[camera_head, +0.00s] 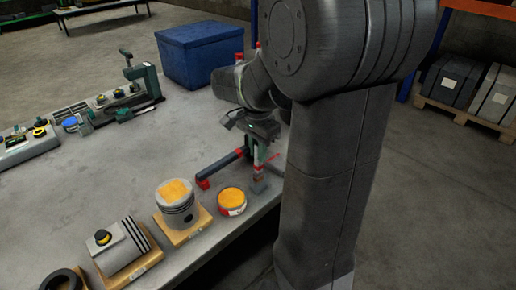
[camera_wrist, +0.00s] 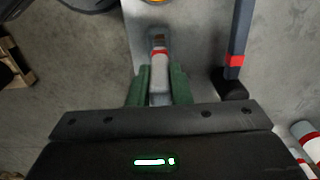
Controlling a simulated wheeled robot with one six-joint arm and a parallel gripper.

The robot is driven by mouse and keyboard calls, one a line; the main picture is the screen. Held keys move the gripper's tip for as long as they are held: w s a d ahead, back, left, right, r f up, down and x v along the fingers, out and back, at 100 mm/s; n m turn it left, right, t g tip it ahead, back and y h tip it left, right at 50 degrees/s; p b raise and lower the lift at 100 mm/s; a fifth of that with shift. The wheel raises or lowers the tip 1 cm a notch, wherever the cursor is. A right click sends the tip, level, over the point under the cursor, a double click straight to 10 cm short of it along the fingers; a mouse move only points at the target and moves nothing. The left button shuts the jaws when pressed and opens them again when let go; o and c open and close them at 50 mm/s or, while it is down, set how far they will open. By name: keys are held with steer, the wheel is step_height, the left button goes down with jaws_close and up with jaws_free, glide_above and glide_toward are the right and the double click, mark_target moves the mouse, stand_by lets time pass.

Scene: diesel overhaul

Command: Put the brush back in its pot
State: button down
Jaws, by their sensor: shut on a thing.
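The brush (camera_wrist: 158,52) has a pale handle, a red band and a dark brown tip. My gripper (camera_wrist: 160,86) is shut on its handle between green fingers, and the tip points away from the gripper. In the head view the brush (camera_head: 258,178) hangs roughly upright, tip down, under my gripper (camera_head: 259,157), close to the table's right edge. The pot (camera_head: 231,202) is a short red and white tin with a yellow-orange top, standing left of and nearer than the brush, apart from it. Only a sliver of orange shows at the wrist view's top edge.
A dark bar with red ends (camera_head: 222,168) lies on the table (camera_head: 110,190) left of the brush. A piston on a wooden block (camera_head: 178,205) stands left of the pot. A blue crate (camera_head: 199,55) is at the back. Open tabletop lies left of the bar.

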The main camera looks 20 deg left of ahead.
steer(key=shift+f+b, duration=0.6)
steer(key=shift+f, duration=0.5)
steer(key=c, duration=1.3)
jaws_free()
steer(key=shift+r, duration=0.1)
steer(key=shift+o, duration=0.2)
step_height(320, 180, up, 14)
steer(key=shift+f+p, duration=0.1)
steer(key=shift+p, duration=0.25)
